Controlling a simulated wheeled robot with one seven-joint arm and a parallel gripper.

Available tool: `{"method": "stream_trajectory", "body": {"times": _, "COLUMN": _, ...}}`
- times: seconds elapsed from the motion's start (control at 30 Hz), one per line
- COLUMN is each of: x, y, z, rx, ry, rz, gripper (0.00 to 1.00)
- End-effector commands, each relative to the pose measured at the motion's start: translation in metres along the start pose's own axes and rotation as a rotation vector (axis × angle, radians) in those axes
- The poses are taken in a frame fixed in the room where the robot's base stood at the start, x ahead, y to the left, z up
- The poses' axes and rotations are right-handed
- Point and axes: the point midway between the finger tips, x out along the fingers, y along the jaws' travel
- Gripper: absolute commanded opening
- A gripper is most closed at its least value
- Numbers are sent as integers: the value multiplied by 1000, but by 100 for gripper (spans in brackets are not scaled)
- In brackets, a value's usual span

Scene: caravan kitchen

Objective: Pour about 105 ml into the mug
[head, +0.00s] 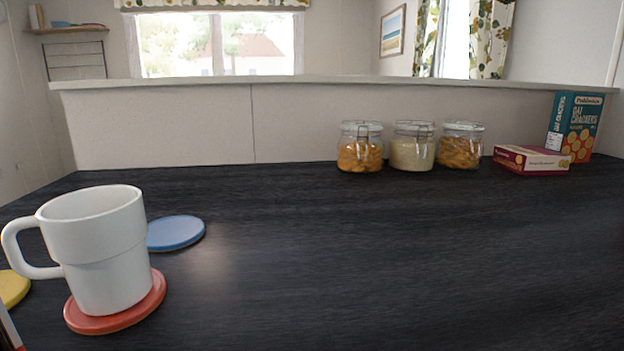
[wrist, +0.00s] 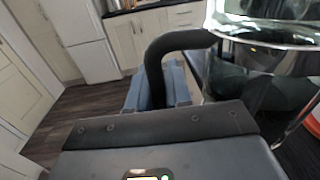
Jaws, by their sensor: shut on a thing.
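A white mug (head: 98,250) stands upright on a red coaster (head: 150,299) at the left of the counter in the head view, its handle to the left. Its inside bottom is hidden, so I cannot tell whether it holds liquid. In the wrist view my gripper (wrist: 160,88) is shut on the black handle of a clear glass jug (wrist: 262,62). The jug's rim is at the top right and its lower part runs out of the picture. I cannot tell its liquid level. The jug and gripper are not clearly seen in the head view.
A blue coaster (head: 176,232) lies right of the mug, and a yellow coaster (head: 12,289) lies at the left edge. Several jars, including a rice jar (head: 412,150), and cracker boxes (head: 574,125) stand at the back. The dark counter (head: 380,260) is clear in the middle.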

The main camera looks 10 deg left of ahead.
Motion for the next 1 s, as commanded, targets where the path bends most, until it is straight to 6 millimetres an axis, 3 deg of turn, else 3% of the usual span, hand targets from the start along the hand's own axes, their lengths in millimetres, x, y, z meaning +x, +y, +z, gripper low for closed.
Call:
{"method": "stream_trajectory", "body": {"times": 0.37, "x": -1, "y": -3, "z": 14, "rx": 71, "ry": -2, "rz": -1, "gripper": 0}}
{"method": "stream_trajectory", "body": {"times": 1.0, "x": 0, "y": -28, "z": 53, "rx": 468, "ry": -1, "rz": 0, "gripper": 0}}
